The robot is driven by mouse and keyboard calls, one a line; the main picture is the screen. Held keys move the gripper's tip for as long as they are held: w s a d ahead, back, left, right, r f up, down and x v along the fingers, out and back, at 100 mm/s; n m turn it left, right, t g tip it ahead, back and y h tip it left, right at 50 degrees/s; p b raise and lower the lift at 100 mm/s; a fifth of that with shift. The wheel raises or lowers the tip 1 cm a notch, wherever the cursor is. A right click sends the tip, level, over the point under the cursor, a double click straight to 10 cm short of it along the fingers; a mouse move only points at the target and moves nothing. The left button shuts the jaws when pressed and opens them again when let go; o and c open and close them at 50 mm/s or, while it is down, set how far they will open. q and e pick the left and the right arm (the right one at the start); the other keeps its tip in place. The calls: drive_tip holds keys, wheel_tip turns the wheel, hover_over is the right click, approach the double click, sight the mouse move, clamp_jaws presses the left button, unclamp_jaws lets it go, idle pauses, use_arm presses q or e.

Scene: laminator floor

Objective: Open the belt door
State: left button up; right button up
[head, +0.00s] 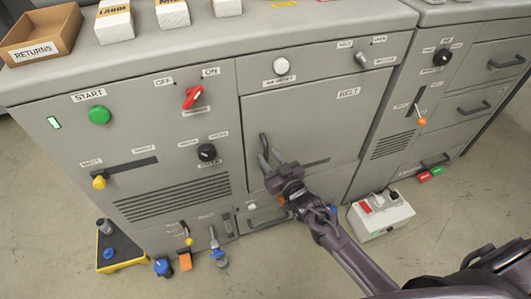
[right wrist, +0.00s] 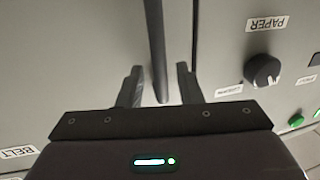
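The belt door (head: 315,115) is a grey panel marked BELT on the front of the machine. It looks closed, flush with the front. Its dark upright bar handle (head: 263,143) is at the door's left side. My right gripper (head: 270,160) is at the lower part of this handle, its fingers open. In the right wrist view the handle (right wrist: 157,45) comes down between the two fingertips (right wrist: 160,84), with a gap visible on both sides. The gripper partly hides the lower door. My left gripper is not in view.
Left of the door are a green START button (head: 99,114), a red switch (head: 193,96) and a black knob (head: 207,152). A white box (head: 380,215) stands on the floor at right. A yellow-edged black platform (head: 122,252) is at lower left.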

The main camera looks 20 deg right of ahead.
drive_tip(key=shift+w+a, duration=0.15)
drive_tip(key=shift+w, duration=0.8)
drive_tip(key=shift+w+a, duration=0.1)
drive_tip(key=shift+w, duration=0.05)
clamp_jaws()
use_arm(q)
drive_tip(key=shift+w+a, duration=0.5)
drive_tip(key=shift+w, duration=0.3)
